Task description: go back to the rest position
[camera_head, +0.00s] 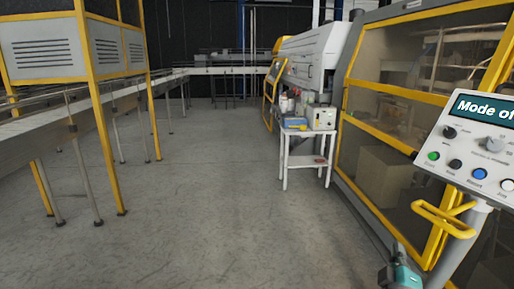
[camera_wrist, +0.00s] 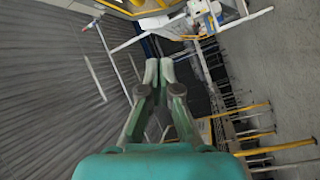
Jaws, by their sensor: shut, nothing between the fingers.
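My gripper (camera_wrist: 159,72) shows in the wrist view, with its two grey-green fingers together and nothing between them. It points into open space and touches nothing that I can see. In the head view only a teal and grey part of my arm shows at the bottom edge, right of the middle; the fingers cannot be made out there.
A control panel (camera_head: 479,150) on a post and the yellow-framed machine (camera_head: 396,105) stand close on the right. A small white cart (camera_head: 308,143) with boxes and bottles stands beyond. A conveyor (camera_head: 45,127) runs along the left. The grey floor (camera_head: 205,190) between is clear.

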